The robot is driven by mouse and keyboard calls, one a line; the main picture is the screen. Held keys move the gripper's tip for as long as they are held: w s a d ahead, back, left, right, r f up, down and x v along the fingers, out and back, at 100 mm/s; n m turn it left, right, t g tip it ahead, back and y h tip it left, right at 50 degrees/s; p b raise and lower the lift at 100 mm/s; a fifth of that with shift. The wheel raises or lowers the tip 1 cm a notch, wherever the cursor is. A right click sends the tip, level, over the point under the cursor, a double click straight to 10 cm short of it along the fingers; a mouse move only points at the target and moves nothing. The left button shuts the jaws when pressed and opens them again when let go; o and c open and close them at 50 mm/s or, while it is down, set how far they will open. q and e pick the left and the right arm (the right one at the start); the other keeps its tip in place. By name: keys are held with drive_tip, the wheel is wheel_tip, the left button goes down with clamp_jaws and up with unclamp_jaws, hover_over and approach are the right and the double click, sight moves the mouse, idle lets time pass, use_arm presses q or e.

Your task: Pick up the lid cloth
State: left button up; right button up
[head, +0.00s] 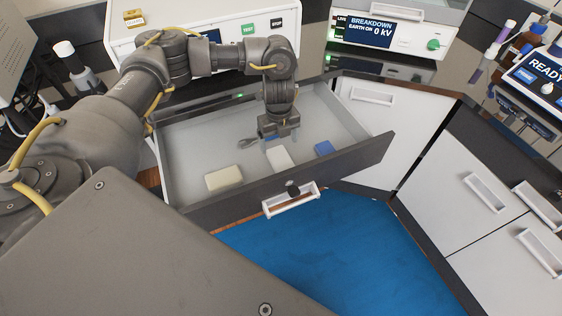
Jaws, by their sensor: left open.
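My left gripper (281,142) is open and points down into the pulled-out drawer (195,150). Below its fingers lies a white, flat, cloth-like piece (281,157) on the drawer floor. A bit of blue (272,141) shows behind it, partly hidden by the gripper. A small blue piece (324,148) lies to the right, and a cream block-like piece (224,178) lies to the left near the drawer front. I cannot tell for sure which one is the lid cloth, nor whether the fingers touch anything. My right gripper is not in view.
A small grey metal item (248,143) lies in the drawer, left of the gripper. The drawer front (352,165) and side walls enclose the space. A white instrument (125,42) stands behind, and a breakdown tester (395,35) stands at the back right. The blue floor (340,245) is clear.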

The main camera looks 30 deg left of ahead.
sight(280, 157)
use_arm(q)
drive_tip(key=shift+w+f, duration=0.15)
drive_tip(key=shift+f, duration=0.8)
drive_tip(key=f, duration=0.5)
drive_tip(key=shift+s+d+f+b, duration=0.1)
drive_tip(key=shift+s+d+b, duration=0.1)
drive_tip(key=shift+b, duration=0.1)
drive_tip(key=shift+c, duration=0.3)
drive_tip(key=c, duration=1)
